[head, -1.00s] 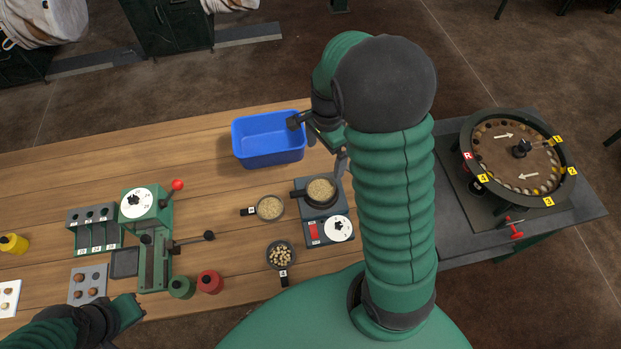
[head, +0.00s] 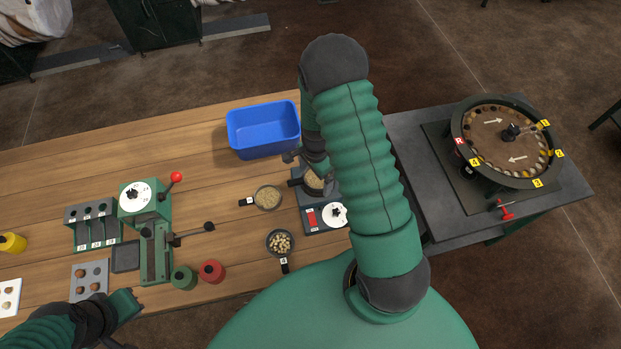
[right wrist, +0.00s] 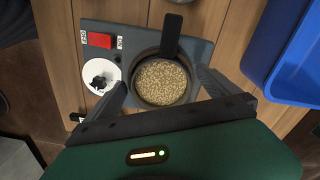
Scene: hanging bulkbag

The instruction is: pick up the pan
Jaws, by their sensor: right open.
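A dark round pan (head: 314,181) full of pale grain sits on a blue-grey scale (head: 311,220), with its handle to the left. In the right wrist view the pan (right wrist: 162,82) shows whole, its black handle pointing up. My right gripper (right wrist: 162,80) is open, with one finger on each side of the pan; I cannot tell whether they touch it. In the head view my right gripper (head: 308,160) is over the pan and partly hidden by my arm. My left gripper (head: 125,303) is at the lower left, its jaws unclear.
A blue bin (head: 263,130) stands just behind the scale. Two small dishes, one with grain (head: 267,198) and one with nuts (head: 280,243), lie left of it. A green press (head: 150,225) stands further left. A round sorter (head: 508,145) is at right.

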